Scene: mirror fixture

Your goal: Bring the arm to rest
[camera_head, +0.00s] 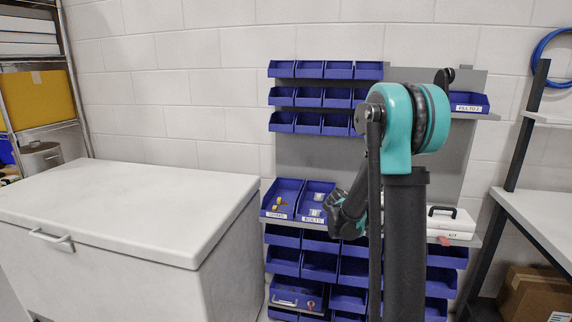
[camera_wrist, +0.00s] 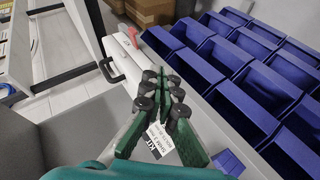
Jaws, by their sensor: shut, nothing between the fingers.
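My arm rises in the middle of the head view, a dark column with a teal joint on top. My gripper (camera_head: 345,212) hangs to the left of the column, in front of the bin rack, partly hidden by the arm. In the wrist view my gripper (camera_wrist: 166,82) shows green fingers with black joints. The fingers are closed together with nothing between them. A white printed label shows behind the fingers. I cannot tell from these frames whether the gripper touches anything.
Blue bins (camera_head: 295,262) fill the rack, also in the wrist view (camera_wrist: 250,88). Two shelf bins (camera_head: 281,197) hold small parts. A white case (camera_head: 452,222) sits right of my arm. A white chest (camera_head: 120,200) stands left, a white bench (camera_head: 540,215) right, above a cardboard box (camera_head: 535,292).

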